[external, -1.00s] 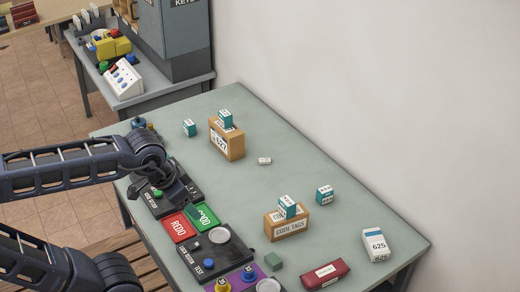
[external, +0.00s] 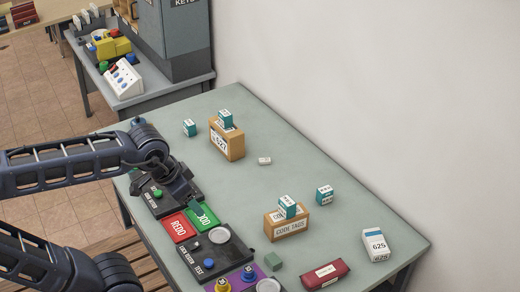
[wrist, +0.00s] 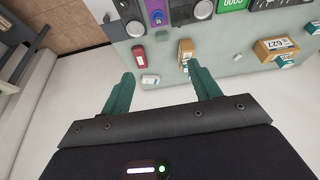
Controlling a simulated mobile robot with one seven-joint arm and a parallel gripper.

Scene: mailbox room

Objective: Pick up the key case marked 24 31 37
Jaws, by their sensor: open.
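A dark red case (external: 326,274) with a white label lies at the near right of the table in the external view; its print is too small to read. It shows as a small red block in the wrist view (wrist: 139,55). My gripper (external: 196,207) is over the control panels on the table's left side, well left of the red case. In the wrist view my gripper (wrist: 160,69) has its two green fingers spread apart with nothing between them.
A white box marked 625 (external: 376,244) stands right of the red case. A tan code tags box (external: 288,227), a tan 627 box (external: 228,145) and several teal blocks stand across the table. A green block (external: 273,262) sits left of the case. The table's middle is largely clear.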

